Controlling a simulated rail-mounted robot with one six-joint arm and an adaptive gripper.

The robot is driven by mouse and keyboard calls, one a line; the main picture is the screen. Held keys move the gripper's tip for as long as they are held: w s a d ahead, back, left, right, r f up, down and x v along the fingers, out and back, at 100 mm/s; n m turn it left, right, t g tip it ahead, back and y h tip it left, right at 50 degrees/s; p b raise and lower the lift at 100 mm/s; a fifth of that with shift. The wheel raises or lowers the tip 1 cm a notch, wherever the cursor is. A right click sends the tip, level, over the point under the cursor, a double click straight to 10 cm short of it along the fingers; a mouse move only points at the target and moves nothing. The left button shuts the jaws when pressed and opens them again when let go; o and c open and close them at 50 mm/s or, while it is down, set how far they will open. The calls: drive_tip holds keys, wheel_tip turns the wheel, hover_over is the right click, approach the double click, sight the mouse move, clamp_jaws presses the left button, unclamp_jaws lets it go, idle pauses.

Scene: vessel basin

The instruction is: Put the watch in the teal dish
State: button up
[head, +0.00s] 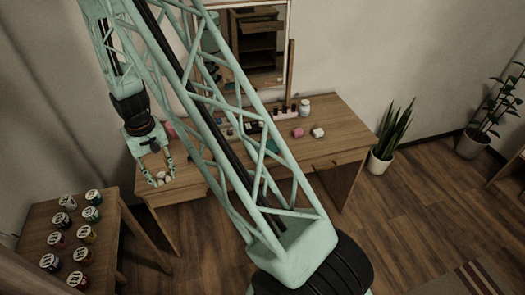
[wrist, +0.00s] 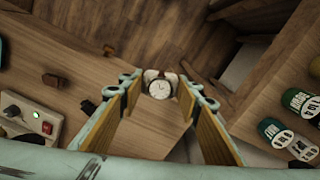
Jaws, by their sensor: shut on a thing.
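The watch, with a round white face, is between the fingertips of my gripper (wrist: 160,86) and shows in the wrist view (wrist: 160,89). My gripper (head: 158,174) is shut on it and holds it up near the left front corner of the desk in the head view, where the watch (head: 161,179) is small and pale. I cannot make out the teal dish for certain. A teal patch (head: 272,146) shows on the desk behind my arm's lattice, partly hidden. A teal edge also shows at the far left of the wrist view (wrist: 2,50).
The wooden desk (head: 340,134) carries a pink item (head: 298,132), a white item (head: 318,132) and a white jar (head: 305,106) below a mirror. A side table (head: 75,218) at left holds several lidded jars. A white box with a red switch (wrist: 32,118) lies on the desk.

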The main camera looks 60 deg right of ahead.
drive_tip(key=s+d+f+m, duration=0.2)
drive_tip(key=s+d+m, duration=0.4)
drive_tip(key=s+d, duration=0.7)
drive_tip(key=s+d+f+m+b, duration=0.1)
drive_tip(key=s+d+m, duration=0.6)
drive_tip(key=s+d, duration=0.7)
drive_tip(key=shift+s+d+f, duration=0.3)
drive_tip(key=shift+d+f, duration=0.45)
drive_tip(key=shift+d, duration=2)
drive_tip(key=w+d, duration=0.3)
drive_tip(key=w+d+f, duration=0.1)
drive_tip(key=w+d, duration=0.6)
drive_tip(key=shift+w+d+f, duration=0.25)
drive_tip(key=shift+w+d, duration=0.1)
drive_tip(key=shift+d, duration=0.05)
drive_tip(key=shift+w+d, duration=0.3)
drive_tip(key=shift+f, duration=1.75)
